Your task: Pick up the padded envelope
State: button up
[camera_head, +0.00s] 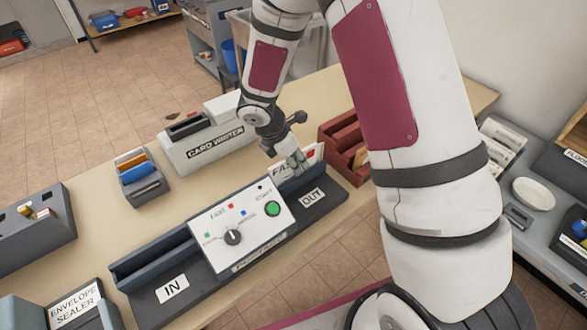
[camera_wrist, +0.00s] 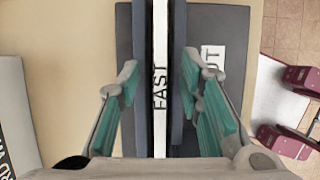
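A white envelope marked FAST (camera_head: 312,156) stands on edge in the OUT slot of the postage machine (camera_head: 243,230). I take it for the padded envelope. In the wrist view the envelope (camera_wrist: 160,58) is a narrow white strip between the slot's two dark walls. My gripper (camera_head: 294,160) is over the OUT end, and its fingers hide part of the envelope. In the wrist view my gripper (camera_wrist: 158,84) is open, with one teal-padded finger on each side of the slot. The fingers look apart from the envelope; their height against it is hard to tell.
A card writer (camera_head: 205,143) stands behind the machine, and a dark red rack (camera_head: 345,145) stands close to the right of the OUT end. A small tray (camera_head: 137,178) and an envelope sealer (camera_head: 78,305) are farther left. Bare table lies between them.

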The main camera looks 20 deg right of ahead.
jog(key=shift+c, duration=0.3)
grip_shut()
